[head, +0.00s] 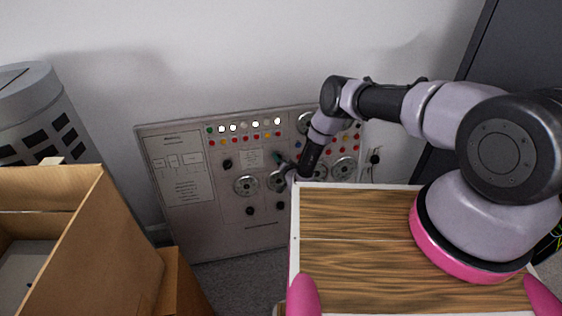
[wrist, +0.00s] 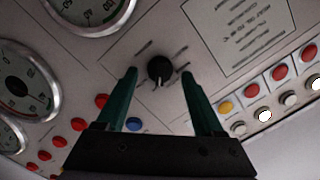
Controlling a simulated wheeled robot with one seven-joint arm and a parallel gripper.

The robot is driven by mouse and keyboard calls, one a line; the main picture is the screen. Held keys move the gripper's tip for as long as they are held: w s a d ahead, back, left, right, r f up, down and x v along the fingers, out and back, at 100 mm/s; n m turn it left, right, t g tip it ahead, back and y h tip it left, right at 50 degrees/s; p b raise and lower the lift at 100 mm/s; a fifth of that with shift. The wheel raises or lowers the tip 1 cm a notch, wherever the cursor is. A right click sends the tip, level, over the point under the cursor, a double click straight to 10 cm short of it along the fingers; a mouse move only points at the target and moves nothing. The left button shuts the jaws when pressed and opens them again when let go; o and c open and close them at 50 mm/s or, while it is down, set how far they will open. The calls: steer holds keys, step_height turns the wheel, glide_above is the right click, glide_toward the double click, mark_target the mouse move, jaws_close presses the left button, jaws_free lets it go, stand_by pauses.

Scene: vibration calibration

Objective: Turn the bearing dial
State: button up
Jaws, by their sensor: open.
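A black round dial (wrist: 159,68) with a white pointer mark sits on the grey control panel (head: 200,235). In the wrist view its pointer faces down toward my gripper's palm. My gripper (wrist: 160,76) is open, with one green finger on each side of the dial; I cannot tell whether either touches it. In the head view my gripper (head: 281,162) is in front of the panel's middle and seems to hide this dial. Printed marks surround the dial, but I cannot read them, so I cannot confirm it is the bearing dial.
Round gauges (wrist: 18,88) and rows of coloured buttons (wrist: 281,72) lie close around the dial. Other black knobs (head: 228,163) are on the panel. A wood-topped surface (head: 350,215) lies below my arm. Cardboard boxes (head: 95,250) and a grey bin (head: 45,115) stand at left.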

jaws_close()
steer(key=shift+n, duration=0.3)
steer(key=shift+a+r+n+h, duration=0.1)
steer(key=shift+n+h, duration=0.25)
steer(key=shift+n, duration=1.5)
steer(key=shift+a+n+h, duration=0.1)
steer(key=shift+n+h, duration=0.25)
steer(key=shift+n, duration=1.5)
